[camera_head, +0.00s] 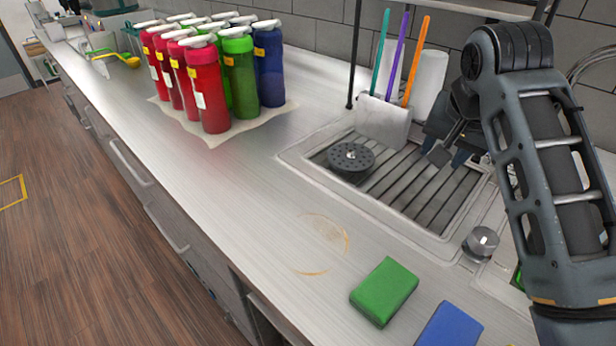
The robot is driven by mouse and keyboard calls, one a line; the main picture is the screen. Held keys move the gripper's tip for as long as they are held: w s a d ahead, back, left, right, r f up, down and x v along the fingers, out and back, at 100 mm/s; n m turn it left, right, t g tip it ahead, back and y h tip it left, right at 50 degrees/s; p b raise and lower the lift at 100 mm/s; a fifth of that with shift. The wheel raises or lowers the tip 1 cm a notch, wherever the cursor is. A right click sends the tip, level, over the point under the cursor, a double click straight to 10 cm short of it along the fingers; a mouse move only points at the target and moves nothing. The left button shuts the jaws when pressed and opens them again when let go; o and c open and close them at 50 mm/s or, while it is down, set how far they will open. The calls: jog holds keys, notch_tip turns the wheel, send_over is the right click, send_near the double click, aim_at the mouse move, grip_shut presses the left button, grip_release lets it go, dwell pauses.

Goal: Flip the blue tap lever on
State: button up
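The blue tap lever is not visible; my arm covers much of the sink's right side. A curved silver pipe, which looks like the tap (592,62), shows at the right edge, partly behind my arm. My gripper (443,150) points down over the ribbed drainboard (425,195), left of my forearm. Its dark fingertips look spread apart, with a grey piece showing between them that I cannot identify. I see no object clearly held.
Red, green and blue bottles (239,75) stand on a mat at the back left. A holder (382,120) with coloured sticks stands behind the drainboard. A green sponge (384,291) and a blue sponge (449,326) lie in front. The counter's middle is clear.

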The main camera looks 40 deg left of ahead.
jog(key=s+a+f+n+b, duration=0.1)
jog(key=s+a+n, duration=0.1)
jog(key=s+a, duration=0.2)
jog(key=s+a+f+n+y+b, duration=0.1)
jog(key=s+a+f+n, duration=0.1)
jog(key=s+a, duration=0.3)
jog(key=s+a+f+n+b, duration=0.1)
jog(key=s+a+f+n, duration=0.1)
jog(key=s+a, duration=0.3)
jog(key=shift+s+a+n+y+b, duration=0.15)
jog(key=shift+a+n, duration=0.2)
jog(key=shift+a, duration=0.15)
jog(key=shift+s+a+n+y+b, duration=0.1)
jog(key=shift+a+n+y+b, duration=0.05)
jog(key=shift+a+n, duration=0.3)
jog(key=shift+s+a+f, duration=0.1)
jog(key=shift+s+a, duration=0.4)
jog(key=shift+s, duration=0.1)
